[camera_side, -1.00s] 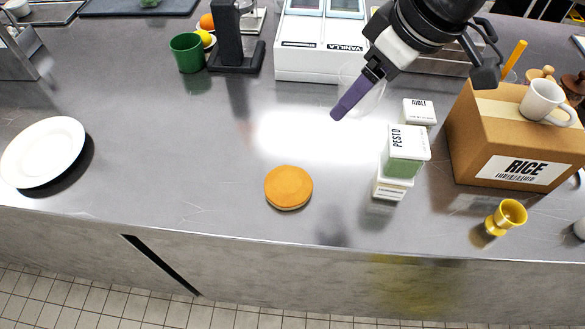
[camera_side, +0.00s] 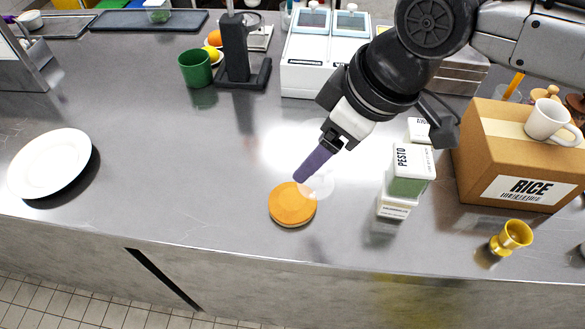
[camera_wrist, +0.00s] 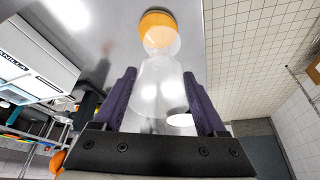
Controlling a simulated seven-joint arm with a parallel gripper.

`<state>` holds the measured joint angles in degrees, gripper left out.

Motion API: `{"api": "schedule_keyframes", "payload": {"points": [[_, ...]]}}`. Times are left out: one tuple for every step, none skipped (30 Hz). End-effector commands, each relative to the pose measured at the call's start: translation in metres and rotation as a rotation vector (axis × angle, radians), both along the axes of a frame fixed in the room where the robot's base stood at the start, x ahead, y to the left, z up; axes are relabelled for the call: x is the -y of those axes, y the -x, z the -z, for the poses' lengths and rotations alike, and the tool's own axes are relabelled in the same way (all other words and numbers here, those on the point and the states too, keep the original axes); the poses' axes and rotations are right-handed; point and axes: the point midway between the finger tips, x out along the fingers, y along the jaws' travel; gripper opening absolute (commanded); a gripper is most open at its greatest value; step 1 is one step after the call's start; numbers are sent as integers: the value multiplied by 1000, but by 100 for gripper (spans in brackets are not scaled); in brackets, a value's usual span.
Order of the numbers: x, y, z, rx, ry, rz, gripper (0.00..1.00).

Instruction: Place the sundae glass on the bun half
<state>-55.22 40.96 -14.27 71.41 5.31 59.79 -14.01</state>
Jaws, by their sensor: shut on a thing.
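The bun half (camera_side: 291,208) is a round orange-brown disc lying flat on the steel counter in the side view; it also shows at the top of the wrist view (camera_wrist: 154,22). The sundae glass (camera_wrist: 157,75) is clear and hard to make out. My gripper (camera_side: 306,172) has purple fingers and is shut on the glass. In the wrist view the glass lies between the fingers (camera_wrist: 160,88), its far round end overlapping the bun half. In the side view a faint round part of the glass (camera_side: 321,186) shows beside the fingertips, at the bun's upper right edge. I cannot tell whether they touch.
Stacked containers topped by a pesto box (camera_side: 409,172) stand right of the bun half. A rice carton (camera_side: 520,185) with a mug (camera_side: 548,122) and a yellow egg cup (camera_side: 512,237) are further right. A white plate (camera_side: 50,163) lies far left. The counter left of the bun is clear.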

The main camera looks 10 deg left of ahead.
Motion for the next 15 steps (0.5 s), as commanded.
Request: {"api": "schedule_keyframes", "payload": {"points": [[-7,-4,12,-2,2,0,0],[-11,-7,18,-2,2,0,0],[-15,-10,24,-2,1,0,0],[-19,-12,29,-2,1,0,0],[-22,-14,33,0,1,0,0],[-25,-16,37,0,0,0,0],[-28,-18,41,0,0,0,0],[-30,-19,43,0,-1,0,0],[-32,-20,45,1,-2,0,0],[-33,-21,47,1,-2,0,0],[-34,-22,48,1,-2,0,0],[-34,-22,49,1,-2,0,0],[-35,-23,50,1,-2,0,0],[-36,-23,52,1,-2,0,0],[-38,-24,54,0,-1,0,0]]}}
